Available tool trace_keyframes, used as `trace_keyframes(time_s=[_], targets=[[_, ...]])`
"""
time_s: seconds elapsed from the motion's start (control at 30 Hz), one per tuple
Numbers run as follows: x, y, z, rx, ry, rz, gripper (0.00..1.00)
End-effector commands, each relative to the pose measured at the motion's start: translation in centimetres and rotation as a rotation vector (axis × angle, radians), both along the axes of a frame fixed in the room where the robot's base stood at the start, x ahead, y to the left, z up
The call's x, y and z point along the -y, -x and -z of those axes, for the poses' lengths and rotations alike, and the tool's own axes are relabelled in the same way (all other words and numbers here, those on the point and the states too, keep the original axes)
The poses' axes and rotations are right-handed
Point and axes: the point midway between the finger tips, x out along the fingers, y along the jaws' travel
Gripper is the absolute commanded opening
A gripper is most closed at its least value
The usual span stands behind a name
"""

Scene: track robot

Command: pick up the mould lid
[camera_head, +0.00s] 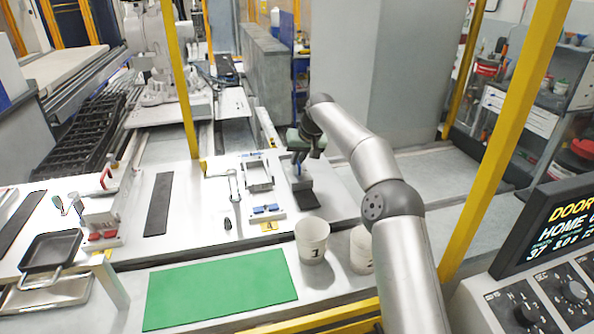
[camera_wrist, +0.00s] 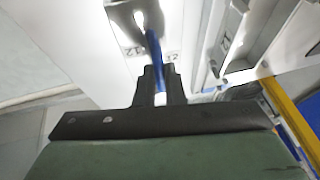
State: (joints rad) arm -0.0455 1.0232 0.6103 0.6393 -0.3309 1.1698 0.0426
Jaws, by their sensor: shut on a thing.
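My gripper (camera_head: 298,166) reaches down over the right part of the white table. Its dark fingers (camera_wrist: 162,88) are closed on a thin blue upright part, which I take to be the handle of the mould lid (camera_wrist: 155,48). In the head view this blue part (camera_head: 297,170) shows just under the gripper. A grey piece (camera_wrist: 132,14) shows beyond the blue part in the wrist view; the gripper hides much of it. I cannot tell whether the lid touches the table.
An open grey frame (camera_head: 258,176) stands just left of my gripper. A holder with blue pieces (camera_head: 267,213) is in front. Two white cups (camera_head: 312,242) and a green mat (camera_head: 220,288) lie nearer. A yellow post (camera_head: 183,80) rises at left.

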Motion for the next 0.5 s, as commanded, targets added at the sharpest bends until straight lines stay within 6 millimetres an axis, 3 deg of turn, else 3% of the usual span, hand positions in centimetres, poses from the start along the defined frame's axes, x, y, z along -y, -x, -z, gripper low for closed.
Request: trace_keyframes(time_s=[0.27,0.5], targets=[[0.0,-0.1,-0.7,0.003,-0.001,0.001,0.0],[-0.1,-0.1,-3.3,0.004,-0.001,0.0,0.0]])
